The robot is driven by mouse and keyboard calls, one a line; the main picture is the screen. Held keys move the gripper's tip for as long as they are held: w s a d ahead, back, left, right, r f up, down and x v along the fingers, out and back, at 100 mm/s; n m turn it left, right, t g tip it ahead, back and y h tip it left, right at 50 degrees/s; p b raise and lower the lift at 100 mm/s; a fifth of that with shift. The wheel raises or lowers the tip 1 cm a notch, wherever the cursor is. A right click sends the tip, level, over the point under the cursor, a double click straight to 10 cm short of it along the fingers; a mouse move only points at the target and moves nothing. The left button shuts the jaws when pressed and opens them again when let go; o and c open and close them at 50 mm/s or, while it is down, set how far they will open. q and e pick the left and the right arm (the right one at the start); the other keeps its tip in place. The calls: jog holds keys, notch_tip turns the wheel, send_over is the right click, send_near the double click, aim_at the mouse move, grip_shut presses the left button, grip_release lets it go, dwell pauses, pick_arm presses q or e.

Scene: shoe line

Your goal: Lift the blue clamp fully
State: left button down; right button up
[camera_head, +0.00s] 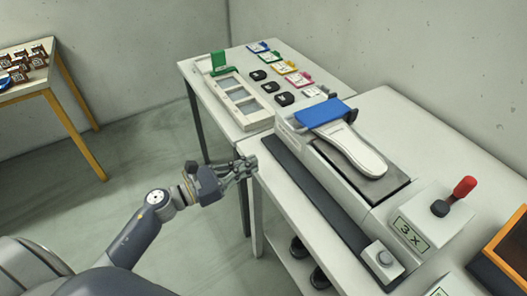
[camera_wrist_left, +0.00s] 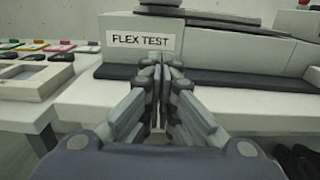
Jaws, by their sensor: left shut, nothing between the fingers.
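The blue clamp (camera_head: 322,112) lies across the far end of a pale shoe sole (camera_head: 352,149) on the flex test machine (camera_head: 361,208). It looks lowered, nearly flat over the sole. My left gripper (camera_head: 250,164) is shut and empty, beside the near left edge of the machine's table, apart from the clamp. In the left wrist view the closed fingers (camera_wrist_left: 166,62) point at the machine's front, below and beside the "FLEX TEST" label (camera_wrist_left: 141,40). My right gripper is not in view.
A red-knobbed lever (camera_head: 464,188) and a grey knob (camera_head: 377,256) stand at the machine's near end. A white frame tray (camera_head: 228,76), black pieces and coloured cards lie on the far table. An orange-edged screen or box (camera_head: 507,250) is at right. Floor is clear at left.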

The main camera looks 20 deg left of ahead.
pick_arm(q)
jog(key=p+x, duration=0.1)
jog(key=x, duration=0.3)
jog(key=p+x, duration=0.1)
jog(key=x, duration=0.3)
jog(key=shift+w+d+r+p, duration=0.1)
jog(key=shift+r+p, duration=0.1)
jog(key=shift+p, duration=0.15)
jog(key=shift+w+d+r+p, duration=0.2)
jog(key=shift+w+r+p, duration=0.1)
jog(key=shift+r+p, duration=0.15)
jog(key=shift+w+d+r+p, duration=0.25)
jog(key=shift+w+r+p, duration=0.05)
jog(key=shift+r+p, duration=0.75)
jog(key=shift+r, duration=0.2)
jog(key=shift+w+d, duration=0.1)
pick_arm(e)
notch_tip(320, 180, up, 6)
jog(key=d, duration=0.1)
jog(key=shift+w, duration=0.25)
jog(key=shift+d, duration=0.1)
pick_arm(q)
jog(key=shift+r, duration=0.1)
jog(key=shift+r, duration=0.1)
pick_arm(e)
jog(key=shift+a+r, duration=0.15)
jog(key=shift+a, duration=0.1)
